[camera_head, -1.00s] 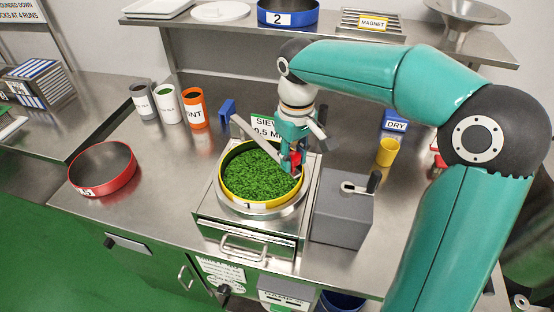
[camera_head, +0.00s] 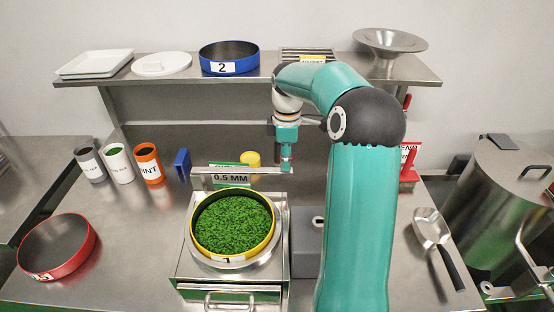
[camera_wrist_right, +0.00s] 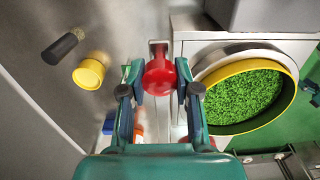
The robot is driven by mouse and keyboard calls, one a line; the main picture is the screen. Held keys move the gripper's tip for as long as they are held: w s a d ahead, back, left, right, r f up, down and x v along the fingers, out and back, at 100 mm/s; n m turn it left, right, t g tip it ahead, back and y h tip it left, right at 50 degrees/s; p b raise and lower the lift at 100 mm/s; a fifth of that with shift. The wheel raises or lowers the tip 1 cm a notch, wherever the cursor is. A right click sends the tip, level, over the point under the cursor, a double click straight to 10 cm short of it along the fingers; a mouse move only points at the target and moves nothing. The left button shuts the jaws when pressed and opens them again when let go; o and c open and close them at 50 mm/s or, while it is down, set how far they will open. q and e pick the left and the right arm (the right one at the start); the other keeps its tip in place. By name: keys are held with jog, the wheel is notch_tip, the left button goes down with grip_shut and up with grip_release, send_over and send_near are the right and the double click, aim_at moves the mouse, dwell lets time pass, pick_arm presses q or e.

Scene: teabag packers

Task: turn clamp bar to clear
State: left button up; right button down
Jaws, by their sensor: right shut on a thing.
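The clamp bar (camera_head: 225,172) is a flat metal bar lying left to right behind the yellow-rimmed sieve (camera_head: 192,240), in front of the 0.5 MM sign. It no longer crosses over the sieve. The sieve is full of green leaf and sits on the metal sifter (camera_head: 283,262). My right gripper (camera_head: 286,168) is at the bar's right end. In the right wrist view, my right gripper (camera_wrist_right: 158,92) is shut on the bar's red knob (camera_wrist_right: 158,78), with a finger on each side. My left gripper is out of view.
A blue block (camera_head: 182,165) stands by the bar's left end. A yellow cup (camera_head: 250,158) is behind the bar. A grey box (camera_head: 304,255) stands right of the sifter. A red-rimmed sieve (camera_head: 60,245) and a scoop (camera_head: 432,230) lie on clear counter.

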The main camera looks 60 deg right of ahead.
jog(key=shift+d+r, duration=0.15)
jog(key=shift+d, duration=0.15)
jog(key=c, duration=1.2)
grip_release()
jog(key=o, duration=0.4)
jog(key=shift+d, duration=0.15)
jog(key=shift+a, duration=0.2)
notch_tip(320, 180, up, 12)
jog(key=shift+f, duration=0.15)
